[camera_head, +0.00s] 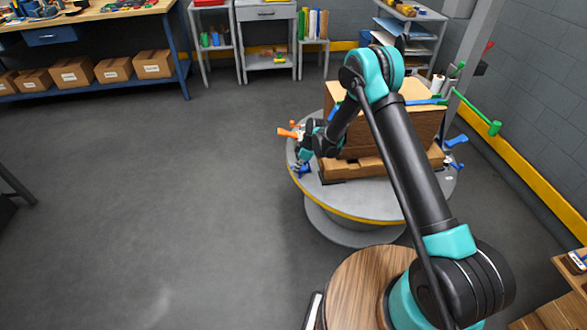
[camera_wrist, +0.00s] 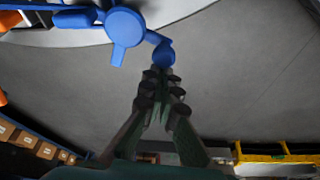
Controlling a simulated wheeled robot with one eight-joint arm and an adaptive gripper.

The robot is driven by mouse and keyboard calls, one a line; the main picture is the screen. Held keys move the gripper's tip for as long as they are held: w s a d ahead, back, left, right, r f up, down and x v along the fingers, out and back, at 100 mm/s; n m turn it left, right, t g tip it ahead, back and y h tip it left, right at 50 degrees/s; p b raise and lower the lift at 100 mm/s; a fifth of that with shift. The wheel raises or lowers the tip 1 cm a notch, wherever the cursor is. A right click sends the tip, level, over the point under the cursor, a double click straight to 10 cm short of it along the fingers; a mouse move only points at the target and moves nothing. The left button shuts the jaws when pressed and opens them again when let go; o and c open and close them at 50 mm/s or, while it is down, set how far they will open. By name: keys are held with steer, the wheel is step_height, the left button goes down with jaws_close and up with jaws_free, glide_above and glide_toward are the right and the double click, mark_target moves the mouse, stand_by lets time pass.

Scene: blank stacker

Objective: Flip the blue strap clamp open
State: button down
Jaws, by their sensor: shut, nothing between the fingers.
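A blue clamp part (camera_wrist: 124,26) with a round disc and a short arm ending in a round knob (camera_wrist: 163,55) shows at the top of the wrist view. My gripper (camera_wrist: 163,82) is shut and empty, its fingertips just below the knob in the picture; I cannot tell whether they touch. In the head view my gripper (camera_head: 306,154) is at the left edge of a round grey table (camera_head: 350,206), close to a blue clamp part (camera_head: 302,170). My arm hides part of the table. Which blue part is the strap clamp is not clear.
A brown wooden stack (camera_head: 362,137) stands on the table. An orange handle (camera_head: 288,134) sticks out at the left, a blue handle (camera_head: 456,140) at the right, and a green lever (camera_head: 494,128) rises further right. The floor left of the table is clear.

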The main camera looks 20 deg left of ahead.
steer(key=d+n, duration=0.1)
steer(key=n, duration=0.1)
steer(key=n+g, duration=0.1)
steer(key=shift+d+n, duration=0.4)
steer(key=shift+d, duration=0.4)
step_height(320, 180, up, 10)
steer(key=shift+s+a+f, duration=0.25)
steer(key=shift+s+a, duration=0.05)
stand_by(0.6)
stand_by(0.4)
